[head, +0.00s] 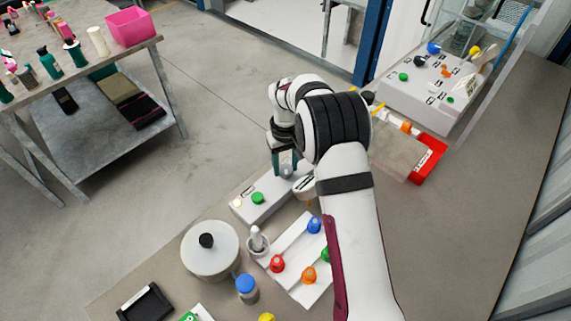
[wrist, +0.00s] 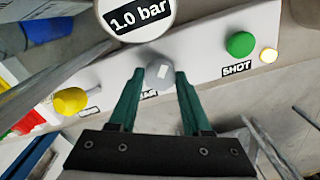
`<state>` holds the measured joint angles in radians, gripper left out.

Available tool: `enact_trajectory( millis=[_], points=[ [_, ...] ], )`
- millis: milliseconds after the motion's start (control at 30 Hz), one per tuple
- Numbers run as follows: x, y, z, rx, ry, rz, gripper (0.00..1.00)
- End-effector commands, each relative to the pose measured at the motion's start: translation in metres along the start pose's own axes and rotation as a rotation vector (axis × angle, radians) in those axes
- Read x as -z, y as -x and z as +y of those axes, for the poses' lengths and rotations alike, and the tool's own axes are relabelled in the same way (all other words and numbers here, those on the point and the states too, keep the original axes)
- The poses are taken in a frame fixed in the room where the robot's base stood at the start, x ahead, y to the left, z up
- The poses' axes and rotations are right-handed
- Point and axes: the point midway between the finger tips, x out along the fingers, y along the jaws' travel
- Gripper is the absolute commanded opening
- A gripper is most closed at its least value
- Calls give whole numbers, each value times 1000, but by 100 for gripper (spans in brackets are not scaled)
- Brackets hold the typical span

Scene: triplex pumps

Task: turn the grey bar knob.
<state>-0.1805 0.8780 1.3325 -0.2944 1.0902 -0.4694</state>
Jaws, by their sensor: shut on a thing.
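The grey bar knob (wrist: 159,77) sits on the sloping white panel (wrist: 205,50), between a yellow knob and a green button. It has a pale rectangular mark on its face, and its label is partly hidden. My gripper (wrist: 160,73) has a green finger on each side of the knob and is shut on it. In the head view my gripper (head: 285,158) reaches down to the panel (head: 268,196), with the grey knob (head: 286,171) at its tips.
A round gauge (wrist: 136,20) reading "1.0 bar" stands close beside the knob. A green button (wrist: 240,45) labelled SHOT and a lit lamp (wrist: 268,55) are to the right. A yellow knob (wrist: 70,101) is left. A lidded pot (head: 210,255) stands nearby.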

Motion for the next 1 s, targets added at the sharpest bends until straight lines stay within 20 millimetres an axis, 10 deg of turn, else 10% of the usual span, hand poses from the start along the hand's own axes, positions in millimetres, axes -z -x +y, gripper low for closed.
enact_trajectory(
  millis=[1000],
  points=[
    [0, 1, 0, 0, 640, 1, 0]
  ],
)
